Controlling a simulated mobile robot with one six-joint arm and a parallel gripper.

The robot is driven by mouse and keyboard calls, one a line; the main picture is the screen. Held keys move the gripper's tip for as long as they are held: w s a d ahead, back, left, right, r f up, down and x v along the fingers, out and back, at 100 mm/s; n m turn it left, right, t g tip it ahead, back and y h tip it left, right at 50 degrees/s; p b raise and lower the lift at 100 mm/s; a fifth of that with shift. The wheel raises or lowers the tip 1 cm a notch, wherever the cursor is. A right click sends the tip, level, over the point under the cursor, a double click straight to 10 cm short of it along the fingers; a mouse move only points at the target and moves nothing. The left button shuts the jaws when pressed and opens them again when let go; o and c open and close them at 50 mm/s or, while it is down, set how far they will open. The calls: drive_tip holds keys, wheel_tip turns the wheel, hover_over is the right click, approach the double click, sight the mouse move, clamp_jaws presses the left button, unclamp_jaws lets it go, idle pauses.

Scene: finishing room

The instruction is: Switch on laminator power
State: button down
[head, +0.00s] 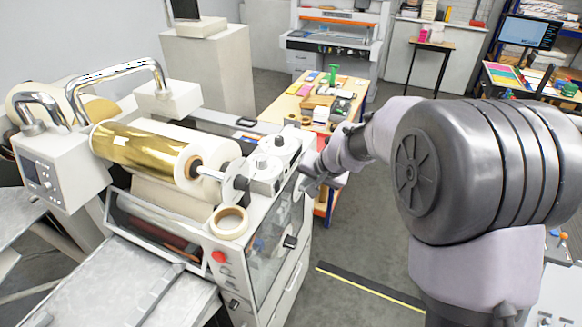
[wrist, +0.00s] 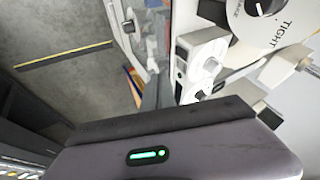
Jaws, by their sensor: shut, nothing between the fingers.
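The laminator (head: 292,285) is a white machine with a gold foil roll (head: 140,150) on top, at the left of the head view. A red round button (head: 219,257) and several small dark controls (head: 228,277) sit on its front end panel. Which of these is the power switch cannot be told. My gripper (head: 308,184) is shut and empty beside the laminator's far right side, near its top knobs (head: 262,162). Whether it touches the machine is unclear. In the wrist view, a dial marked TIGHT (wrist: 262,10) and a white housing (wrist: 205,62) are close by.
A tape roll (head: 229,222) lies on the laminator's top edge. A wooden table (head: 285,105) with small items stands behind my gripper. A control box with a screen (head: 40,172) is at the left. The grey floor (head: 350,240) right of the laminator is clear, with a yellow-edged strip (head: 370,287).

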sight(278, 187)
drive_tip(key=w+a+f+p, duration=0.4)
drive_tip(key=w+a+f, duration=0.1)
drive_tip(key=f, duration=0.3)
drive_tip(key=shift+w+a+f, duration=0.35)
drive_tip(key=shift+w+a, duration=0.05)
drive_tip(key=shift+a, duration=0.5)
